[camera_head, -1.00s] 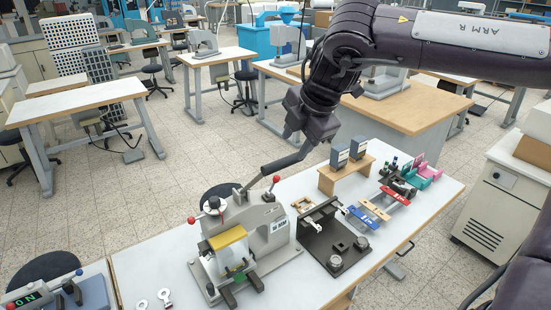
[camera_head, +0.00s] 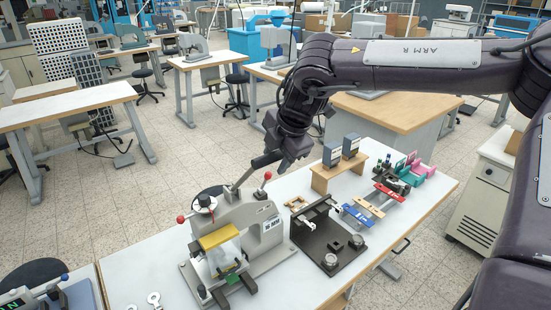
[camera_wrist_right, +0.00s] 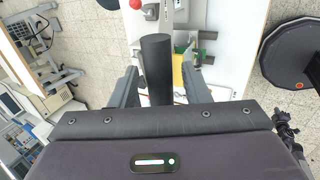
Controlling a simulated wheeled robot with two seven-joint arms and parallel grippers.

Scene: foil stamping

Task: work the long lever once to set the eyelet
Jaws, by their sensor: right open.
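The grey bench press (camera_head: 240,215) stands on the white worktable, with a yellow plate (camera_head: 219,237) at its front. Its long lever (camera_head: 240,180) rises from the top to a black grip, which shows in the right wrist view (camera_wrist_right: 157,70). My right gripper (camera_head: 274,158) is at this grip. In the right wrist view its fingers (camera_wrist_right: 160,88) are open, one on each side of the grip, with gaps between. The eyelet cannot be made out. My left gripper is not in view.
Red knobs (camera_head: 267,175) stick out from the press near the lever. A black fixture plate (camera_head: 325,240) lies right of the press, with a small wooden stand (camera_head: 322,178) behind it. Two small metal tags (camera_head: 153,299) lie at the front left. A stool (camera_wrist_right: 290,65) stands beside the table.

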